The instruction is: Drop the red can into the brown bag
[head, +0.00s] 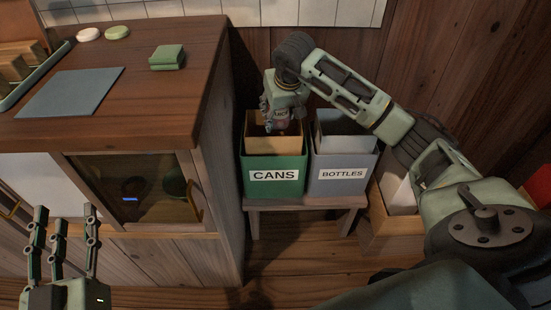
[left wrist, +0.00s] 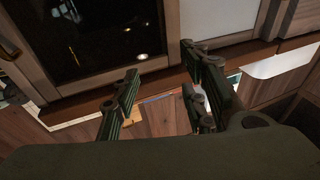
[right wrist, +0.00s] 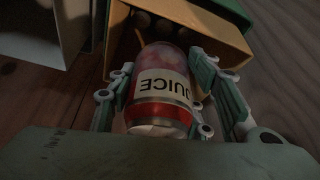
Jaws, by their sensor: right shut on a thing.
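The red can (right wrist: 160,88), with a white JUICE label, is held between the fingers of my right gripper (right wrist: 158,95). In the head view the can (head: 281,115) is partly covered by my right gripper (head: 281,112), over the green CANS bin. The brown bag (head: 262,145) lines that green bin (head: 275,180); its open mouth also shows in the right wrist view (right wrist: 205,32), just beyond the can. Several round can ends lie inside the bag. My left gripper (head: 62,235) is open and empty at the lower left, in front of the cabinet.
A grey BOTTLES bin (head: 343,178) stands right beside the green one on a low wooden bench (head: 300,203). A wooden cabinet (head: 205,120) with a counter stands to the left. A wooden crate (head: 400,240) is at the right. The wall is close behind.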

